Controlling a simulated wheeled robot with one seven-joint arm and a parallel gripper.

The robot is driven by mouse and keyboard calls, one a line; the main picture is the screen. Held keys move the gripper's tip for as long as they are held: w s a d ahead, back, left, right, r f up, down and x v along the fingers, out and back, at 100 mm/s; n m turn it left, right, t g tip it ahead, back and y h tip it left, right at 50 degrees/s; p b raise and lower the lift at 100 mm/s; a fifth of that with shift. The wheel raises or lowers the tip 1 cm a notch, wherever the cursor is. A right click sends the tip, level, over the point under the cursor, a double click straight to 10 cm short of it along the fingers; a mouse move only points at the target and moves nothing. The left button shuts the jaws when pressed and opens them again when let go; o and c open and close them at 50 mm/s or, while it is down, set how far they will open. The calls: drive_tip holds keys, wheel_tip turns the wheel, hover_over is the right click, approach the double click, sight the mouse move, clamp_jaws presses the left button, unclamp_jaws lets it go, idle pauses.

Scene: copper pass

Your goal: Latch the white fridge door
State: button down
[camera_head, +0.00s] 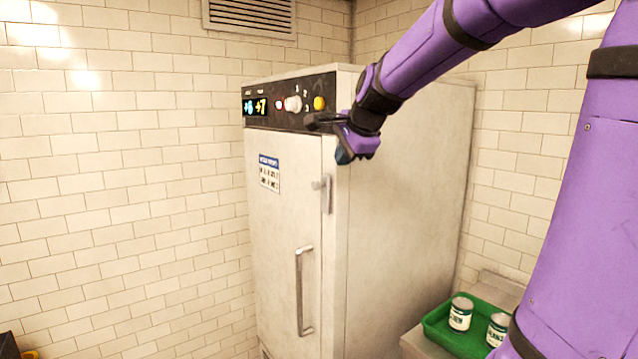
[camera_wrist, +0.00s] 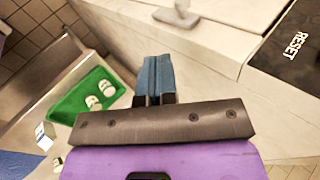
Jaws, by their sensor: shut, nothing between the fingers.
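The white fridge (camera_head: 400,200) stands against the tiled wall. Its door (camera_head: 280,220) looks flush with the front and has a long vertical handle (camera_head: 300,290). A small metal latch (camera_head: 326,192) sits at the door's upper right edge; it also shows at the top of the wrist view (camera_wrist: 178,14). My gripper (camera_head: 344,156) is at the fridge's front right edge, above and right of the latch and apart from it. Its blue fingers (camera_wrist: 155,74) are together with nothing between them. I cannot tell whether the latch is engaged.
A dark control panel (camera_head: 268,113) with a display, knob and yellow button (camera_head: 319,103) runs above the door, close to my wrist. A green tray (camera_head: 440,333) with cans (camera_head: 460,314) sits on a low counter to the right. A vent (camera_head: 250,16) is on the wall above.

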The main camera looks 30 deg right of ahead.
approach(317, 188)
wheel_tip(317, 188, down, 4)
drive_tip(key=w, duration=0.2)
drive_tip(key=w+f, duration=0.1)
drive_tip(key=shift+d, duration=0.3)
drive_tip(key=shift+w, duration=0.7)
drive_tip(key=shift+w+g, duration=0.25)
drive_tip(key=shift+g, duration=0.05)
